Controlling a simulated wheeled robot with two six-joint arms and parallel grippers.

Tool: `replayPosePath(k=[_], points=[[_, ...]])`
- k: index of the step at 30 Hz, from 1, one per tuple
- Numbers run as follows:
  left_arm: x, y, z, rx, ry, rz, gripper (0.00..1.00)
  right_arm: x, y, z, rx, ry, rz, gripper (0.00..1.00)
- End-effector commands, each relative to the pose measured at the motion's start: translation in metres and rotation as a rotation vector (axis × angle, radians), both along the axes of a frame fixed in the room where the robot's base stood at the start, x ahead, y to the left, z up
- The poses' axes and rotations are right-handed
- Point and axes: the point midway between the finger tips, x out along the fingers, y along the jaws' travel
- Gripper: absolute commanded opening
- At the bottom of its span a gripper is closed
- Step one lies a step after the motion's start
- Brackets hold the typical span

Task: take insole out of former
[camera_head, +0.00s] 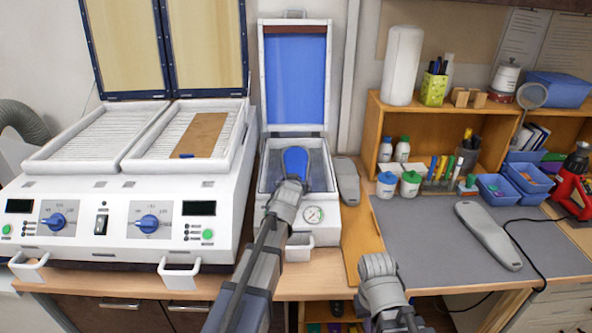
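The former (327,223) is a white box with a pressure gauge, and its blue-lined lid (296,75) stands open. A blue insole (295,159) shows in its bay, with its near end hidden behind my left gripper. My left gripper (291,187) is over the front of the bay, at or very close to the insole's near end. Its fingertips are mostly hidden by its own body, so I cannot tell whether it grips the insole. My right gripper (378,266) is low at the bench's front edge, apart from the former; its finger opening does not show clearly.
A large white heater (120,235) with open lids and a brown sheet (200,134) stands left of the former. A grey last-shaped piece (346,181) lies just right of the former, and another (487,235) on the grey mat (425,225). Wooden shelves (440,119) stand behind.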

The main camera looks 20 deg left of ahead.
Motion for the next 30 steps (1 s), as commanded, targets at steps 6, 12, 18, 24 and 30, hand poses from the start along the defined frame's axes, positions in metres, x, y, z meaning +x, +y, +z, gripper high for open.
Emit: replayPosePath(k=[6, 12, 18, 24, 30], points=[[-0.0009, 0.0001, 0.0007, 0.000, 0.000, 0.000, 0.86, 0.0000, 0.0000, 0.0007, 0.000, 0.000, 0.000, 0.00], [-0.0010, 0.0000, 0.0006, 0.000, 0.000, 0.000, 0.64, 0.0000, 0.0000, 0.0007, 0.000, 0.000, 0.000, 0.00], [-0.0011, 0.0000, 0.0006, 0.000, 0.000, 0.000, 0.41, 0.0000, -0.0001, 0.0006, 0.000, 0.000, 0.000, 0.00], [-0.0009, 0.0001, 0.0007, 0.000, 0.000, 0.000, 0.22, 0.0000, 0.0000, 0.0007, 0.000, 0.000, 0.000, 0.00], [-0.0009, 0.0001, 0.0010, 0.000, 0.000, 0.000, 0.22, 0.0000, 0.0000, 0.0010, 0.000, 0.000, 0.000, 0.00]])
